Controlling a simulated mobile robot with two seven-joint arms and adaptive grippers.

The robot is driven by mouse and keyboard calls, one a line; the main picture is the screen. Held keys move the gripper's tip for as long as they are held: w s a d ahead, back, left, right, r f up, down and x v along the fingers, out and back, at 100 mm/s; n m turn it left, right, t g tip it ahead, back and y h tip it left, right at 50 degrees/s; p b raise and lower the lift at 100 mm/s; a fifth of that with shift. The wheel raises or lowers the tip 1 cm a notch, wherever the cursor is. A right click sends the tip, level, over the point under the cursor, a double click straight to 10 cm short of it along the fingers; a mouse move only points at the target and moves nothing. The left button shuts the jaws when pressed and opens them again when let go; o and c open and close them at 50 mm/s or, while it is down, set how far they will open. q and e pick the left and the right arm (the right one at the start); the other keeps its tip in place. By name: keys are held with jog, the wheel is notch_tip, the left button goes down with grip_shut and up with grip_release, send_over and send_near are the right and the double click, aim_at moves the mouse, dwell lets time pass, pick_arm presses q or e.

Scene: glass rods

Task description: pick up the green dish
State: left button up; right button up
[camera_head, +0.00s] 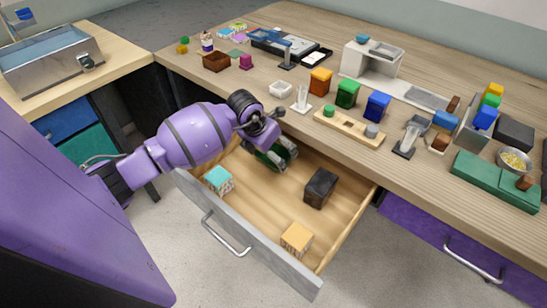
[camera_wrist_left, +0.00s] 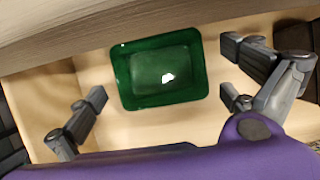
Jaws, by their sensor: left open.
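The green dish (camera_wrist_left: 158,70) is a dark green rectangular tray with raised walls and a bright glint on its floor. It lies in the open wooden drawer, near the drawer's back by the desk edge. In the head view only part of the green dish (camera_head: 266,160) shows, under my left gripper (camera_head: 280,155). In the left wrist view my left gripper (camera_wrist_left: 165,98) is open, with its fingers apart on the left and right of the dish and not touching it. My right gripper is in neither view.
The drawer (camera_head: 262,205) also holds a turquoise-topped block (camera_head: 218,179), a dark box (camera_head: 320,188) and a tan-topped block (camera_head: 296,238). The desk (camera_head: 440,108) above overhangs the drawer's back and is crowded with bins and stands. The drawer's middle front is bare.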

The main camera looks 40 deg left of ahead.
pick_arm(q)
jog(key=shift+w+f, duration=0.35)
jog(key=shift+f, duration=0.3)
jog(key=c, duration=1.2)
jog(key=shift+r, duration=0.1)
